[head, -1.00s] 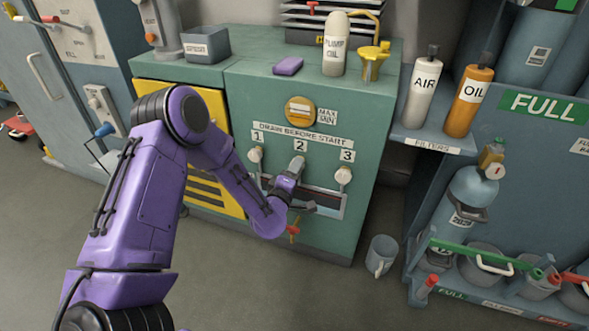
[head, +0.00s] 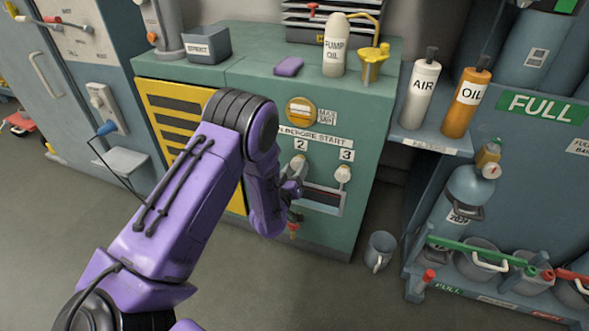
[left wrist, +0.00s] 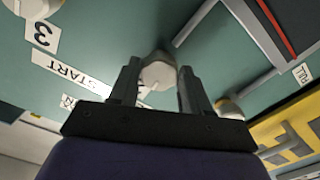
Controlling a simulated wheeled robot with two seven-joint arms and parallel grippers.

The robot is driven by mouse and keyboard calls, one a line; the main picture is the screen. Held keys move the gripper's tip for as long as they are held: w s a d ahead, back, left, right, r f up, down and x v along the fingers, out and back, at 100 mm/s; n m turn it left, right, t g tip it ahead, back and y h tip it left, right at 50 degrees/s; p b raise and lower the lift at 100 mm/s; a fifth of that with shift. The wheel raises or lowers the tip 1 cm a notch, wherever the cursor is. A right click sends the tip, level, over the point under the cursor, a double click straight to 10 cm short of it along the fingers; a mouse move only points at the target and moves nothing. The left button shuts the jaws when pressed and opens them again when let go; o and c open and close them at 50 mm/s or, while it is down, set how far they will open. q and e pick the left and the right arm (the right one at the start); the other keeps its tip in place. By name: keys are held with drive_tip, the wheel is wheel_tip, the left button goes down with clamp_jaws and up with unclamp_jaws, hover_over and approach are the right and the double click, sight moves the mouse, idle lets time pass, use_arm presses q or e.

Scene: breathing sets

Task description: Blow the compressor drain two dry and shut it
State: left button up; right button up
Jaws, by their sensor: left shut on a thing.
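The green compressor cabinet (head: 322,105) has a row of pale drain knobs under a "DRAIN BEFORE START" label. The drain two knob (head: 299,162) sits under the number 2. My left gripper (head: 293,184) is at it, its fingers partly hidden by my wrist. In the left wrist view, the knob (left wrist: 158,72) sits between my two fingers (left wrist: 157,88), which are shut on it. The drain three knob (head: 343,174) stands free to the right. Drain one is hidden behind my arm in the head view. No spray or water shows. My right gripper is not in view.
Air (head: 419,92) and oil (head: 466,98) bottles stand on a side shelf. Open floor lies in front.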

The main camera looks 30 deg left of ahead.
use_arm(q)
drive_tip(key=shift+m, duration=1.3)
drive_tip(key=shift+f, duration=0.1)
drive_tip(key=o, duration=1.1)
drive_tip(key=shift+c, duration=0.2)
drive_tip(key=shift+s, duration=0.1)
drive_tip(key=p+v, duration=0.1)
drive_tip(key=v, duration=0.9)
drive_tip(key=shift+s+p, duration=0.25)
drive_tip(key=shift+p, duration=0.05)
drive_tip(key=shift+a, duration=0.1)
